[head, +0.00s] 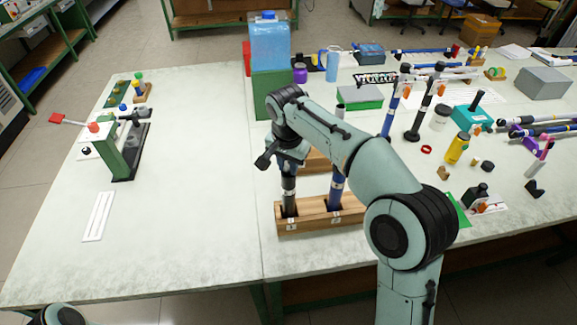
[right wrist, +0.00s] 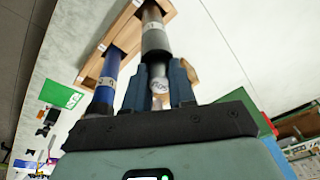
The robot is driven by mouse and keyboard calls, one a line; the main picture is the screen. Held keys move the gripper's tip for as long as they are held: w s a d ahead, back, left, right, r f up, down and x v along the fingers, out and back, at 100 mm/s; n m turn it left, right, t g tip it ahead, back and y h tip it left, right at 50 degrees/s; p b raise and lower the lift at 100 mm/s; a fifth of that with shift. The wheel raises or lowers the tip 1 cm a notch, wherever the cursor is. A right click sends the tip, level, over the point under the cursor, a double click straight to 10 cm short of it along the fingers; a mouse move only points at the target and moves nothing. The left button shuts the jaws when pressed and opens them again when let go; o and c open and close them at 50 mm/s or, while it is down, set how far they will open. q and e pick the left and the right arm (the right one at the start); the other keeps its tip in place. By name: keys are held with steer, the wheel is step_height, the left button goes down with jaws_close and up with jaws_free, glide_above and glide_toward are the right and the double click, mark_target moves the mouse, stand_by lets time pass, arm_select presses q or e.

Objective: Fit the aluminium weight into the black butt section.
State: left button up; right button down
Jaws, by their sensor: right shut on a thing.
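The black butt section (head: 289,203) stands upright in the wooden rack, in the place marked 1. It also shows in the right wrist view (right wrist: 154,32) as a dark grey tube running up to the rack. My right gripper (head: 290,163) is directly over the section's upper end. In the right wrist view my right gripper (right wrist: 160,80) is shut on a short silvery piece, the aluminium weight (right wrist: 158,73), in line with the tube. The fingers partly hide where the two meet, so I cannot tell how deep the weight sits. My left gripper is not in view.
The wooden rack (head: 316,222) also holds a blue section (head: 336,190) beside the black one. A green bench tool (head: 132,150) stands at the left. Several tubes, bottles and small parts crowd the right. The table's front left is clear apart from a white strip (head: 99,215).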

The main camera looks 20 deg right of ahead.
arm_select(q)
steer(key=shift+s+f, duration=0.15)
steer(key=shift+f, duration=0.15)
arm_select(e)
steer(key=c, duration=0.9)
jaws_free()
steer(key=shift+g, duration=0.5)
steer(key=f, duration=0.2)
steer(key=s+f, duration=0.1)
steer(key=f, duration=0.1)
steer(key=shift+c, duration=0.2)
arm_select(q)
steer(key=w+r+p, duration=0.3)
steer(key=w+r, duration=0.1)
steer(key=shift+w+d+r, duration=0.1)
arm_select(e)
step_height(320, 180, up, 14)
steer(key=a, duration=0.1)
steer(key=shift+w+f, duration=0.15)
steer(key=shift+f, duration=0.1)
